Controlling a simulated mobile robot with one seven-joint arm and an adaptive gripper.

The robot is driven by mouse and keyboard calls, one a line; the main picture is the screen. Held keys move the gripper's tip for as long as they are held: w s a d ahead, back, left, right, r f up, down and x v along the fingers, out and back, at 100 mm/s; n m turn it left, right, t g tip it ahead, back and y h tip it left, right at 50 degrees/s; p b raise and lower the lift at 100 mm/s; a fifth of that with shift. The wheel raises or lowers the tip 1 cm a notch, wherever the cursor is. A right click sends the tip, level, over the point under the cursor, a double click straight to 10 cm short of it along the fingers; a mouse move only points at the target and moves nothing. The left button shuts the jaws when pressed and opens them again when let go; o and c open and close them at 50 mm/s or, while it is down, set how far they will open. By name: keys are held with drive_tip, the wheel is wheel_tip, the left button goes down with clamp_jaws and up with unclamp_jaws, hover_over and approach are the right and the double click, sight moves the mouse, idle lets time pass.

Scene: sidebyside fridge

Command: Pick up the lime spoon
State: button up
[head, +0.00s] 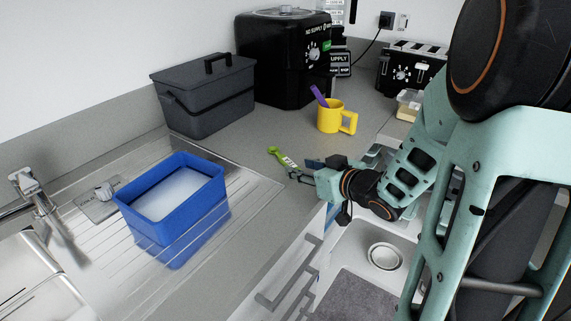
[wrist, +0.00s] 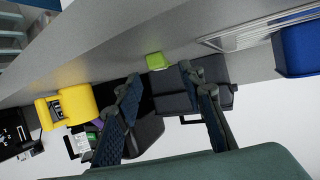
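The lime spoon (head: 274,151) lies on the grey counter near its front edge, left of my gripper in the head view. A pale, marked part shows beside its green end. In the wrist view a lime-green piece of the spoon (wrist: 156,61) shows just beyond the fingertips, roughly between them. My gripper (head: 299,168) reaches over the counter edge from the right, close to the spoon. In the wrist view its two fingers (wrist: 160,73) are spread, with nothing held between them. I cannot tell the exact gap to the spoon.
A yellow mug (head: 329,117) with a purple utensil stands behind the spoon. A blue bin (head: 170,208) sits on the drainboard at left. A dark lidded box (head: 205,95), a black appliance (head: 283,60) and a toaster (head: 412,68) stand farther back. An open drawer or door lies below my arm.

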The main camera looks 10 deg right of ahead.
sight(289, 162)
drive_tip(key=x, duration=0.3)
drive_tip(key=b+x, duration=0.1)
drive_tip(key=x, duration=0.1)
drive_tip(key=shift+w+r, duration=0.2)
drive_tip(key=shift+r, duration=0.05)
drive_tip(key=shift+c, duration=0.3)
clamp_jaws()
